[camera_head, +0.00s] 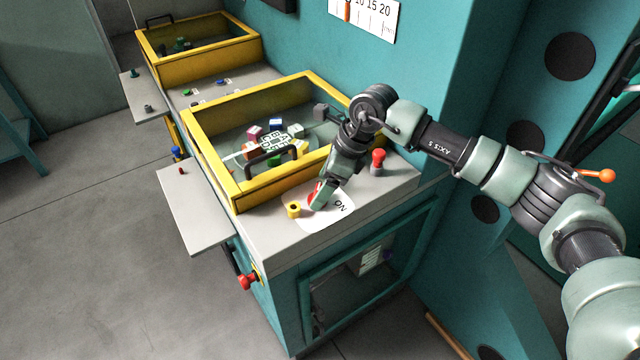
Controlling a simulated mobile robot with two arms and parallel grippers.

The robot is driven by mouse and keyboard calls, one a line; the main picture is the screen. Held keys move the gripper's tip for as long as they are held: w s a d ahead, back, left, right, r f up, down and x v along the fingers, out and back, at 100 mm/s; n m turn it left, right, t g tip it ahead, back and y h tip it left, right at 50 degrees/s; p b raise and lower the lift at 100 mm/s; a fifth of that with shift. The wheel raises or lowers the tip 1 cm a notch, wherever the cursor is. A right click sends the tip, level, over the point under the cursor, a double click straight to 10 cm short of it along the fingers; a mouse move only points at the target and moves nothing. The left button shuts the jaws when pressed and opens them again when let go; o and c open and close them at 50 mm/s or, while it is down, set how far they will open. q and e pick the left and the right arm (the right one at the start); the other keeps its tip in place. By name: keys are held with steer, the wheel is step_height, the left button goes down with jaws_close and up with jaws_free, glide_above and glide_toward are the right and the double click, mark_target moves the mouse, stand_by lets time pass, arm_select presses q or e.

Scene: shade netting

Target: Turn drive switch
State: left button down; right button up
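A white label plate marked "ON" (330,217) lies on the grey top of the teal cabinet, in front of the yellow-framed box. A red part (313,193), which looks like the drive switch, shows at the plate beside my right gripper (319,200). My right arm comes in from the right, and its gripper points down at the plate, over or against the red part. The fingers cover much of the switch, so I cannot tell whether they grip it or which way it is turned. My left gripper is not in view.
A red-topped knob (378,160) stands to the right. The yellow-framed box (213,172) with small coloured blocks is behind. A red knob (248,281) sticks out from the cabinet front.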

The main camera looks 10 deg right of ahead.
steer(key=shift+x, duration=0.9)
steer(key=c, duration=1.4)
steer(key=m+t+b, duration=0.1)
steer(key=m+b, duration=0.1)
steer(key=b, duration=0.1)
steer(key=shift+a+f+m, duration=0.1)
steer(key=shift+m, duration=0.3)
steer(key=m+h+b, duration=0.1)
steer(key=m+b, duration=0.2)
steer(key=b, duration=0.1)
steer(key=m+t+h+b, duration=0.1)
steer(key=m+b, duration=0.3)
steer(key=m+h+b, duration=0.2)
steer(key=m+b, duration=0.2)
steer(key=shift+s+a+t, duration=0.15)
steer(key=shift+a+t, duration=0.15)
steer(key=shift+t, duration=0.1)
steer(key=m+h+b, duration=0.1)
steer(key=m+b, duration=0.1)
steer(key=shift+m, duration=0.4)
steer(key=shift+r+m+h+b, duration=0.3)
steer(key=shift+m+h+b, duration=0.1)
steer(key=shift+m+b, duration=0.3)
